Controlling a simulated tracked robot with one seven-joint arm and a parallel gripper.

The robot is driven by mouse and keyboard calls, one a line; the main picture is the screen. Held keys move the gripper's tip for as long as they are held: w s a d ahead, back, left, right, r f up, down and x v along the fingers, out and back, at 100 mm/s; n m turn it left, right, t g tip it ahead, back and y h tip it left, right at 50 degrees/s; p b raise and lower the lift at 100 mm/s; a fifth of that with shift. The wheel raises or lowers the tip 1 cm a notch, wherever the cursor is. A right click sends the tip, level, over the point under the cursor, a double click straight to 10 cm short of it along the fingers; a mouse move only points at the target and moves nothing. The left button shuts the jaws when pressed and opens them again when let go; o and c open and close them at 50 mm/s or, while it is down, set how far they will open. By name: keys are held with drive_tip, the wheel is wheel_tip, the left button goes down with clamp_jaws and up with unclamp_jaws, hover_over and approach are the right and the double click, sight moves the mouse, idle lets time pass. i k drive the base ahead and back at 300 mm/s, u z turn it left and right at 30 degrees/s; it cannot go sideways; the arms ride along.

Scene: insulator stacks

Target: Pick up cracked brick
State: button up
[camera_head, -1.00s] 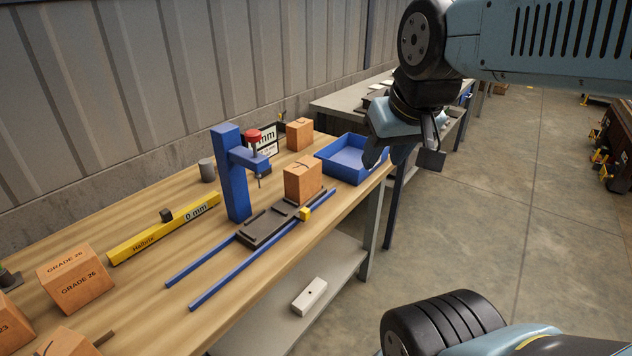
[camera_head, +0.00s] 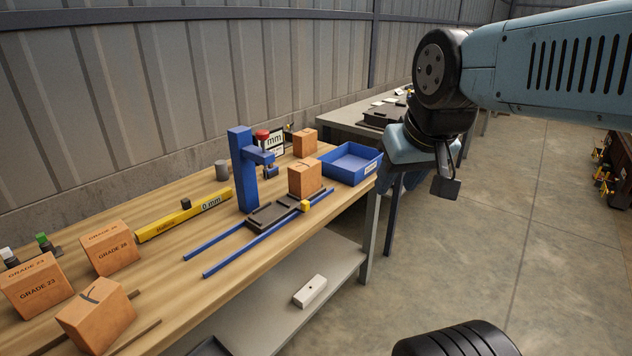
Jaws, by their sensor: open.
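An orange brick (camera_head: 97,315) with a dark crack-like line on its top lies at the front left of the wooden bench, by two thin rails. A second orange brick (camera_head: 305,179) with a dark line on it stands near the blue press, at the end of the dark sliding plate. A third orange brick (camera_head: 304,142) sits behind it; its marks are too small to read. My gripper (camera_head: 425,170) is open and empty, in the air right of the blue tray, apart from every brick. Its fingers are partly hidden by its own body.
Bricks marked GRADE 23 (camera_head: 36,286) and GRADE 26 (camera_head: 110,248) stand at the left. A blue press (camera_head: 243,170), a yellow gauge bar (camera_head: 185,215) and a blue tray (camera_head: 350,163) occupy the bench (camera_head: 180,282). A white block (camera_head: 310,291) lies on the lower shelf.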

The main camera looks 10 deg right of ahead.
sight(304, 176)
drive_tip(key=u, duration=0.2)
drive_tip(key=i, duration=0.9)
drive_tip(key=z, duration=0.1)
